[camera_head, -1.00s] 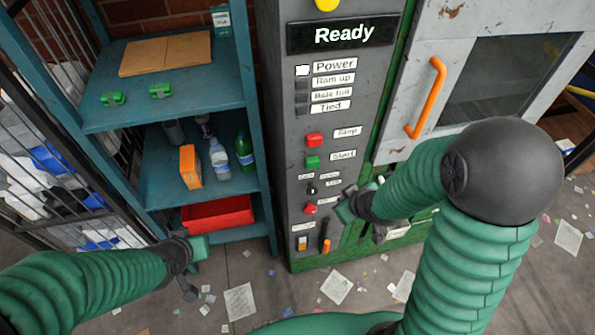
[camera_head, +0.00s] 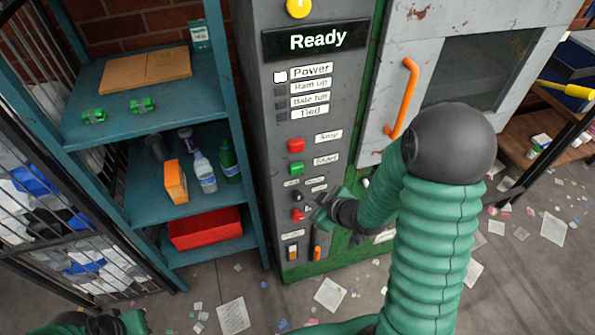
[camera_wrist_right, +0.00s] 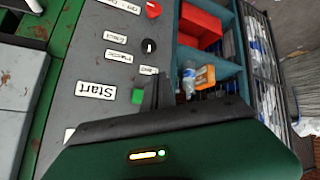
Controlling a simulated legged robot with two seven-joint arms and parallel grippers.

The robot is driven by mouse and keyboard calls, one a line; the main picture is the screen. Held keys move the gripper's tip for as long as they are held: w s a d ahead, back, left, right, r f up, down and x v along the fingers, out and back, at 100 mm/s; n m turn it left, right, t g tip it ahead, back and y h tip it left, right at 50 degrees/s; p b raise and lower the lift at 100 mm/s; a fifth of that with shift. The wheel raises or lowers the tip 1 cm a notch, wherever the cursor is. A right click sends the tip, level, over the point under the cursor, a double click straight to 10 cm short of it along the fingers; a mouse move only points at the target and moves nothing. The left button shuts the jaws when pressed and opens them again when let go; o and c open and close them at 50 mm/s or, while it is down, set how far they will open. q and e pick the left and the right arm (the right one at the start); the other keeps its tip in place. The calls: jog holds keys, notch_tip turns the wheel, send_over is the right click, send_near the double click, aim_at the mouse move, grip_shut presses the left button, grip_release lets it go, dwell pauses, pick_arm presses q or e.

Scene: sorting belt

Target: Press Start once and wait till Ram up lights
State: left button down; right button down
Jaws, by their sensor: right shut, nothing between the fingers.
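The grey control panel (camera_head: 262,135) shows "Ready" on its display (camera_head: 317,40). The Power lamp (camera_head: 280,77) is lit white; the Ram up lamp (camera_head: 280,91) below it is dark. The green Start button (camera_head: 296,167) sits under a red Stop button (camera_head: 296,145). My right gripper (camera_head: 318,203) is shut and empty, below and right of Start in the head view. In the right wrist view, the Start button (camera_wrist_right: 137,96) is beside the dark fingers; contact cannot be told. My left gripper (camera_head: 125,323) is partly cut off at the bottom left.
A teal shelf (camera_head: 150,205) with bottles, an orange box and a red bin (camera_head: 205,228) stands left of the panel. A door with an orange handle (camera_head: 402,97) is at the right. A red knob (camera_head: 298,214) sits low on the panel. Paper scraps litter the floor.

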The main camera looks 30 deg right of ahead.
aim_at(296, 168)
jog(key=w+d+p, duration=0.1)
jog(key=w, duration=0.7)
jog(key=shift+d, duration=0.4)
jog(key=shift+a, duration=0.1)
jog(key=shift+w+r, duration=0.1)
jog(key=shift+w, duration=0.05)
dwell(1.3)
jog(key=shift+w, duration=0.25)
